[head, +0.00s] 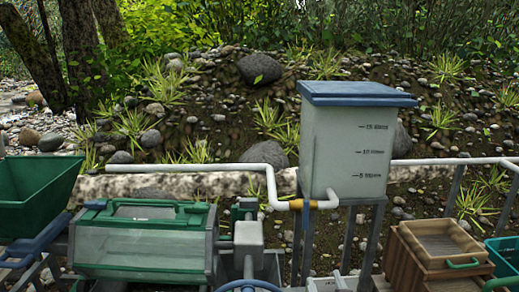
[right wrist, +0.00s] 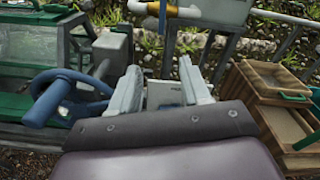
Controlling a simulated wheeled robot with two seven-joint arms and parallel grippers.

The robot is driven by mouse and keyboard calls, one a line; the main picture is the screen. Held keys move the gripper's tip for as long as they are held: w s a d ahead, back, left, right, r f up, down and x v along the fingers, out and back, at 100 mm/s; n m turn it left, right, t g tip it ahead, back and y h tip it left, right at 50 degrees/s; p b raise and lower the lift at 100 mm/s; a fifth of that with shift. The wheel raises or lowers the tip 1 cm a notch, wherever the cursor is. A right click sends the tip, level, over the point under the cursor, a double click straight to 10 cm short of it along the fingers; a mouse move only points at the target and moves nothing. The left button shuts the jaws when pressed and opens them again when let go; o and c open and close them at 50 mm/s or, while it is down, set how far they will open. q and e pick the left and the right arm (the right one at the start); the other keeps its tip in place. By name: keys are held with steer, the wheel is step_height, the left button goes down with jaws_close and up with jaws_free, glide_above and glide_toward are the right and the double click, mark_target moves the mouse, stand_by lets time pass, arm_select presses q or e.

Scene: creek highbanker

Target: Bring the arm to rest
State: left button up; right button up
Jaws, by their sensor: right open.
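My right gripper (right wrist: 160,70) shows in the right wrist view with its two pale fingers apart and nothing between them. My left gripper is in neither view.
A blue handwheel (right wrist: 65,95) and a green-framed clear box (head: 145,240) are left of the right gripper. Wooden boxes (right wrist: 270,95) stand to its right. A white pipe (head: 215,167) with an orange valve (head: 303,204) joins the tank. A green hopper (head: 35,195) is far left.

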steer(key=s+a+f+n+g+y+p, duration=0.15)
steer(key=f+n+g, duration=0.3)
steer(key=n, duration=0.45)
steer(key=s+d+f+n+g+h, duration=0.1)
steer(key=s+f+n+g, duration=0.25)
steer(key=f+n, duration=0.4)
arm_select(q)
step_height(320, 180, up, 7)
steer(key=p, duration=0.5)
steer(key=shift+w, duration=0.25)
arm_select(e)
steer(key=s+d+r+n+g, duration=0.2)
steer(key=s+n+g, duration=0.2)
steer(key=n, duration=0.4)
steer(key=s+d+r+n+g+h, duration=0.1)
steer(key=s+d+r+n+g, duration=0.1)
steer(key=s+n, duration=0.4)
steer(key=shift+d+r+n+g, duration=0.2)
steer(key=shift+d+n+g, duration=0.45)
steer(key=shift+n+g, duration=0.45)
steer(key=shift+s, duration=0.15)
